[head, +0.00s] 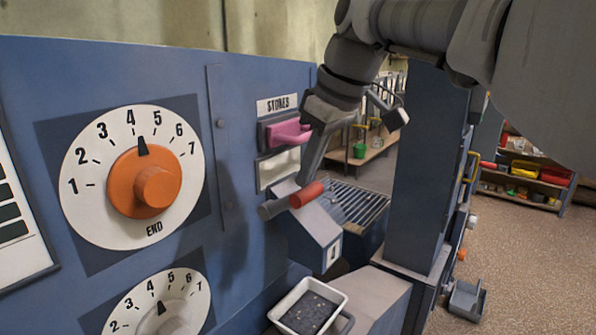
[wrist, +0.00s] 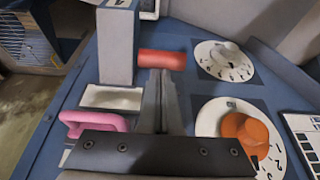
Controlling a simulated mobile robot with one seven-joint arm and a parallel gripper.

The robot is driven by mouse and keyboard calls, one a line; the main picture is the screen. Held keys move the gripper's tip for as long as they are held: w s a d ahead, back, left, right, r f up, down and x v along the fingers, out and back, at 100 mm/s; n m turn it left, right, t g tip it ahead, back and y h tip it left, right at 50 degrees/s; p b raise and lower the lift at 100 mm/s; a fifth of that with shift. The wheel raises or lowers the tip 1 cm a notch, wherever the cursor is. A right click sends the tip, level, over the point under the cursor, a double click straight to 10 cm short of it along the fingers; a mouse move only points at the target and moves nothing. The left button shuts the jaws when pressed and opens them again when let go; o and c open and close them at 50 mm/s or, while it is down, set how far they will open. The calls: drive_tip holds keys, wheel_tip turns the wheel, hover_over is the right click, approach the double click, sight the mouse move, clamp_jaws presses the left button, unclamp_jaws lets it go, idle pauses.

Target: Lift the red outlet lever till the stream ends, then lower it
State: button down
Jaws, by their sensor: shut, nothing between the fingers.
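The red outlet lever (head: 309,194) is a short red cylinder on a grey bar, at the blue panel beside the grey outlet housing (head: 318,230). It also shows in the wrist view (wrist: 162,60). My gripper (head: 306,178) is shut and empty, its fingers pointing down with their tips at or just above the lever. In the wrist view my fingertips (wrist: 158,76) overlap the lever's near edge; I cannot tell whether they touch it. A white tray (head: 279,309) with dark grains in it stands below the outlet. I see no clear stream between outlet and tray.
On the panel are a pink handle (head: 288,133) under the STORES label, a white recessed plate (head: 279,169), and a dial with an orange knob (head: 157,187). A blue post (head: 415,170) stands close on the right. Open floor lies beyond it.

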drive_tip(key=shift+s+d+f, duration=0.1)
drive_tip(key=shift+d+f, duration=0.05)
drive_tip(key=shift+f, duration=0.05)
drive_tip(key=shift+f+b, duration=0.1)
drive_tip(key=shift+b, duration=0.25)
drive_tip(key=s+d+f+t+y+b, duration=0.1)
drive_tip(key=f+b, duration=0.5)
drive_tip(key=b, duration=0.7)
drive_tip(key=s+d+f+t+y+b, duration=0.1)
drive_tip(key=f+t+y+b, duration=0.3)
drive_tip(key=b, duration=0.9)
drive_tip(key=shift+s+d+f+y+b, duration=0.35)
drive_tip(key=shift+d+f+y, duration=0.4)
drive_tip(key=shift+f+y, duration=0.15)
drive_tip(key=shift+f, duration=0.1)
